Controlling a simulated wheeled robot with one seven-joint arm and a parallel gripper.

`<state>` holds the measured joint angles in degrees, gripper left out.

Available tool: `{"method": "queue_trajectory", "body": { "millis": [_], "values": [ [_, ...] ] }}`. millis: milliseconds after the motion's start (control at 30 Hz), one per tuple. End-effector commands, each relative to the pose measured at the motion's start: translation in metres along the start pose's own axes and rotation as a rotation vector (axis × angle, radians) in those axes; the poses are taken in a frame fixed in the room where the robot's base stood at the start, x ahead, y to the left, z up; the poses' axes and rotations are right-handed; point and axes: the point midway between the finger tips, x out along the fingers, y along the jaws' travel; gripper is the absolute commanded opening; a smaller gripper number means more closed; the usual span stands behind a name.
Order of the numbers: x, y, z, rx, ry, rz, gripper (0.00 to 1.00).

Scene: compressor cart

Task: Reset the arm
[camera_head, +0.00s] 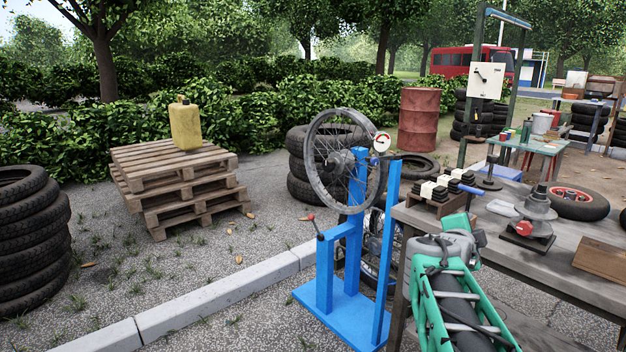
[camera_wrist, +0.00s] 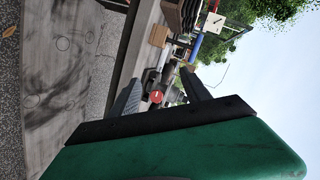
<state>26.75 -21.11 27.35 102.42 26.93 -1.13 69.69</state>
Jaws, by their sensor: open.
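My gripper (camera_wrist: 161,75) shows in the wrist view as two dark fingers spread apart on a black bar, in front of a green housing. It is open and nothing sits between the fingertips. My green and grey arm (camera_head: 450,285) reaches up beside the workbench in the head view, where I cannot make out the fingers. The wrist view is turned sideways, with a worn grey surface (camera_wrist: 65,75) at left and sky at right. A red knob (camera_wrist: 156,97) shows behind the fingers, apart from them.
The workbench (camera_head: 500,222) at right carries a grey device with a red knob (camera_head: 537,212), a wooden block (camera_head: 603,259) and a small wheel (camera_head: 577,202). A blue wheel stand (camera_head: 345,300) stands close left of my arm. Open paving (camera_head: 200,265) lies farther left.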

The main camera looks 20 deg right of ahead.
Motion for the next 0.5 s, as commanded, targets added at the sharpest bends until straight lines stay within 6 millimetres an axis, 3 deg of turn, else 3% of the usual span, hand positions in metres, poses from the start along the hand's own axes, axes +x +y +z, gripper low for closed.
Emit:
{"method": "queue_trajectory", "body": {
  "millis": [33,100,167,300,500],
  "values": [
    [-0.031,-0.04,0.005,-0.091,-0.086,0.029,0.55],
    [-0.065,-0.054,0.031,-0.245,-0.217,0.067,0.55],
    [-0.097,-0.064,0.051,-0.382,-0.331,0.088,0.55],
    [-0.184,-0.079,0.085,-0.721,-0.605,0.093,0.55],
    [-0.321,-0.084,0.097,-1.227,-0.999,-0.002,0.55]
  ]
}}
